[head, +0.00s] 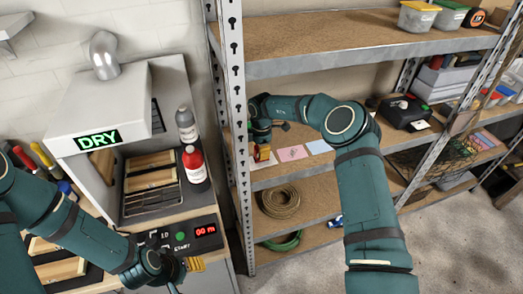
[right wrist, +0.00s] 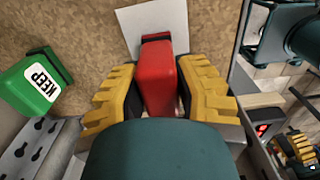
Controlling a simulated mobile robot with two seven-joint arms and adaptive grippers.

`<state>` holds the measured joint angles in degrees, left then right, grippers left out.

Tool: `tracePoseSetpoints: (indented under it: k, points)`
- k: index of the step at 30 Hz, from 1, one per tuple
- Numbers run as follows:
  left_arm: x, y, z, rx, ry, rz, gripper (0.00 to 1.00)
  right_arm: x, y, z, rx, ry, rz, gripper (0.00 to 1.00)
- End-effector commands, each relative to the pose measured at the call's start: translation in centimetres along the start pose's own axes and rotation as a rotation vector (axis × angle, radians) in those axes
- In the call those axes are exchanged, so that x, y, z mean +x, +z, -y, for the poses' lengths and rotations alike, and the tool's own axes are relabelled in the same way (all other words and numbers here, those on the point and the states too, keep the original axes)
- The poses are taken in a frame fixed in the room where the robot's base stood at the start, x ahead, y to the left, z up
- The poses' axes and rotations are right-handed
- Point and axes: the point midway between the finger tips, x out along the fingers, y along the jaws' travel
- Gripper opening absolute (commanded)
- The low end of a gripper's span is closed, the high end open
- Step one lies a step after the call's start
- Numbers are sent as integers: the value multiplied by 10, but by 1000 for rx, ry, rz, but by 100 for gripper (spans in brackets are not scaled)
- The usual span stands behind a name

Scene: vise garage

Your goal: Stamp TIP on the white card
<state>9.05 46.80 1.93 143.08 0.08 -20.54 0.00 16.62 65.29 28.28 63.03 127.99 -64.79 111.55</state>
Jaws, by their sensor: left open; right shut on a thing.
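A red stamp (right wrist: 160,80) with a dark end is clamped between the yellow fingers of my right gripper (right wrist: 163,95) in the right wrist view. Its dark end overlaps the white card (right wrist: 140,22) on the brown shelf board; whether it touches the card I cannot tell. No lettering shows on the red stamp. In the head view my right gripper (head: 261,153) is over the left end of the middle shelf, hiding most of the white card. My left gripper (head: 194,265) is open and empty, low in front of the dryer's control panel.
A green KEEP stamp (right wrist: 37,84) is left of my right gripper. A pink card (head: 292,153) and a blue card (head: 319,147) lie to the right on the shelf. The perforated shelf post (head: 237,110) stands close by. The DRY oven (head: 100,115) and a red bottle (head: 194,166) are left.

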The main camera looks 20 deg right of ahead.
Motion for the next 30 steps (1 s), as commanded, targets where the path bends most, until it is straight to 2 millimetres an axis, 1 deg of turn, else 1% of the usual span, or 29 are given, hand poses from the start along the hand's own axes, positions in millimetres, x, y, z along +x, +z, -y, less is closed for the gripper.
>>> tracePoseSetpoints:
  k: [30]
  points:
    - [2, 0, 1, 0, 0, 0, 56, 11, 0, 0, 0, 0, 0, 8]
